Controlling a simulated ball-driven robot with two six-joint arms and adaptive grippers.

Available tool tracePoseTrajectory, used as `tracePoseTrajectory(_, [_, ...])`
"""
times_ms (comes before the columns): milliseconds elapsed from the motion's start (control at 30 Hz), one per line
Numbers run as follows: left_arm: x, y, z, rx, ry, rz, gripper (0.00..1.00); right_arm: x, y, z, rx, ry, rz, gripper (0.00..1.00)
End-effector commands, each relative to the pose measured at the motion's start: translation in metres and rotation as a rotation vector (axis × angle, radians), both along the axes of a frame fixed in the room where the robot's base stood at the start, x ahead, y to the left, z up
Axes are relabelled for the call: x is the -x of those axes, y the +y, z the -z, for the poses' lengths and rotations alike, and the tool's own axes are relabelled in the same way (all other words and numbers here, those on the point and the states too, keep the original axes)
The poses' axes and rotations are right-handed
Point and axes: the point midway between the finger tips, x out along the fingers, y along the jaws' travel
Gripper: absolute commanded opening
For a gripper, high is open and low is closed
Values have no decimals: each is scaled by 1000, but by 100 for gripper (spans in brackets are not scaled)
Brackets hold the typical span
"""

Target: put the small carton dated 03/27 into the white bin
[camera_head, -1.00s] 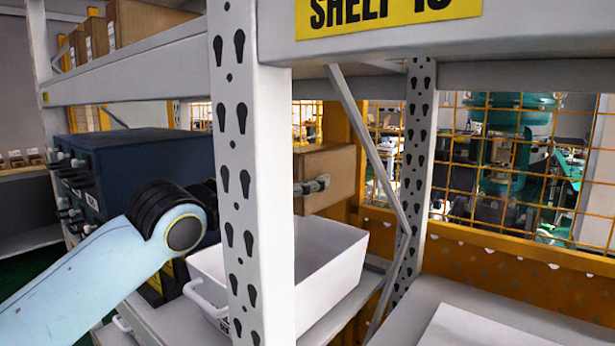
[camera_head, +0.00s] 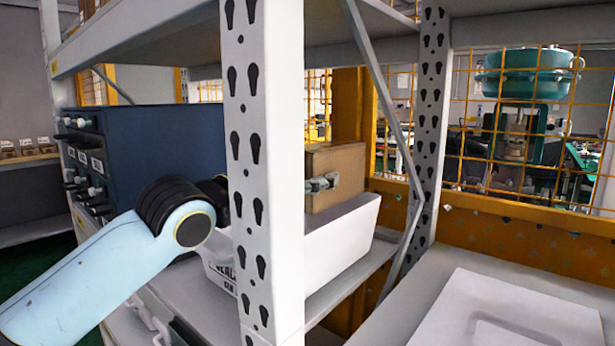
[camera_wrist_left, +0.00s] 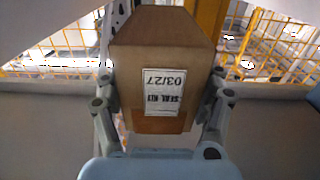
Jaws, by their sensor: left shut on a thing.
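My left gripper (camera_wrist_left: 160,105) is shut on a small brown carton (camera_wrist_left: 163,52). Its label, upside down in the left wrist view, reads 03/27. In the head view the carton (camera_head: 336,172) shows behind the shelf post, with a gripper finger on its near side. It is above or partly inside the white bin (camera_head: 345,240), whose near wall hides its lower edge; I cannot tell if it touches the bin. The bin stands on the shelf and is partly hidden by the post. My right gripper is not in view.
A perforated shelf post (camera_head: 262,150) stands in front of the bin and carton. A dark blue drawer cabinet (camera_head: 150,140) stands left of the bin. A diagonal brace (camera_head: 385,110) and a rear post (camera_head: 430,140) are to the right. A white lid-like panel (camera_head: 510,310) lies at the lower right.

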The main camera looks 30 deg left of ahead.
Motion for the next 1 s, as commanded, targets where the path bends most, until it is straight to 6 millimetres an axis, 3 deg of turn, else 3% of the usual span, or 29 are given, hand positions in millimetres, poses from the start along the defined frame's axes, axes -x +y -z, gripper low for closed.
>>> tracePoseTrajectory(1000, [1,0,0,0,-1,0,25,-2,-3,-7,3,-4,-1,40])
